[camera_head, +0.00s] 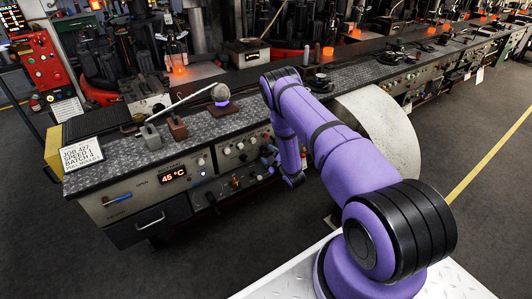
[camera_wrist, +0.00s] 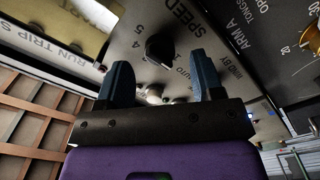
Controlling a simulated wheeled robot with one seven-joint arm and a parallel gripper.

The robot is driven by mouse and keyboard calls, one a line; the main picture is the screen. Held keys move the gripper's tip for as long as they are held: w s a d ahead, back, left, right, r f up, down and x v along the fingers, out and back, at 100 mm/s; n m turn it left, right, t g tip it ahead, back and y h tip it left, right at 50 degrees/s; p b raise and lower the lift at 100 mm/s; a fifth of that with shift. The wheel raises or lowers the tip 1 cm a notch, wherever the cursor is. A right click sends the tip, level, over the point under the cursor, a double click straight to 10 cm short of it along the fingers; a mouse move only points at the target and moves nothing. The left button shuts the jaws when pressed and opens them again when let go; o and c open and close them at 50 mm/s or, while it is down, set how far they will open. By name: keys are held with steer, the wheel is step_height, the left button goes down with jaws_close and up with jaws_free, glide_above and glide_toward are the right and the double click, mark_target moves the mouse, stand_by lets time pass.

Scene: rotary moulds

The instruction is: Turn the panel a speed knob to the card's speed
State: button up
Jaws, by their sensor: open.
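The job card (camera_head: 82,154) stands at the left end of the bench in the head view. Its small print appears to read "JOB 427", "SPEED 1" and more lines. In the head view my gripper (camera_head: 268,153) is at the bench front, and the knob is hidden there.
A silver toggle (camera_wrist: 153,93) by the word "AUTO" lies just below the knob. A brass-coloured dial (camera_wrist: 312,38) is at the right. In the head view, a red 45 °C display (camera_head: 173,174) and a drawer handle (camera_head: 150,221) are on the bench front.

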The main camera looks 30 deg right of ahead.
steer(key=s, duration=0.8)
steer(key=shift+d, duration=0.15)
